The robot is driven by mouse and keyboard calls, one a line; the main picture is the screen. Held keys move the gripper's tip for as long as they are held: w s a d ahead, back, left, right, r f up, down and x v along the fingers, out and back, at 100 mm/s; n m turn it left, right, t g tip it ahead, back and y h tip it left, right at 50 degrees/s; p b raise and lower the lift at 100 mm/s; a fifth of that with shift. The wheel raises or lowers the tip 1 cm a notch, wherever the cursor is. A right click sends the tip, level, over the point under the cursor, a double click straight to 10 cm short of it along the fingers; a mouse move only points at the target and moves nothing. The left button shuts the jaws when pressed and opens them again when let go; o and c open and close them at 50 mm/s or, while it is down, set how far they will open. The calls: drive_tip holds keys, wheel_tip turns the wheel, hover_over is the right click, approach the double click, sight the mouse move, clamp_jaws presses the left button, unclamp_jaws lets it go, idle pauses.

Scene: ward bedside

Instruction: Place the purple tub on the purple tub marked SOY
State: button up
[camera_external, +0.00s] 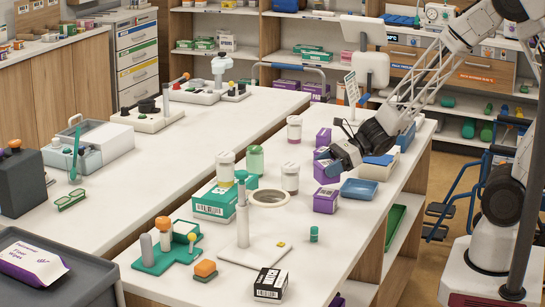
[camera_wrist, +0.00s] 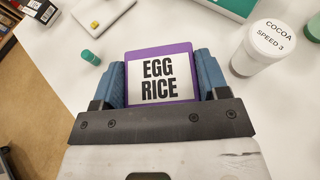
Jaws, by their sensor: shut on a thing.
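My gripper (camera_external: 331,160) is shut on a purple tub (camera_wrist: 160,75) whose white label reads EGG RICE. The blue fingers press on its two sides in the wrist view. In the external view the held tub (camera_external: 325,173) appears just beyond a second purple tub (camera_external: 325,201) on the white counter. A third purple tub (camera_external: 323,137) stands farther back, partly hidden by the gripper. I cannot read SOY on any tub in these frames. The wrist view shows no other purple tub; the held one and the gripper hide what is behind them.
A white COCOA cup (camera_wrist: 266,46) stands close to the held tub. A blue tray (camera_external: 360,189) lies to the right on the counter (camera_external: 345,245). A small teal cylinder (camera_external: 314,234) and a black-and-white box (camera_external: 270,284) are nearer the camera. Free counter surrounds the teal cylinder.

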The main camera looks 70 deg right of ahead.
drive_tip(key=shift+f, duration=1.75)
drive_tip(key=shift+f, duration=0.1)
drive_tip(key=o, duration=1.1)
drive_tip(key=shift+v, duration=6)
drive_tip(key=shift+a, duration=0.1)
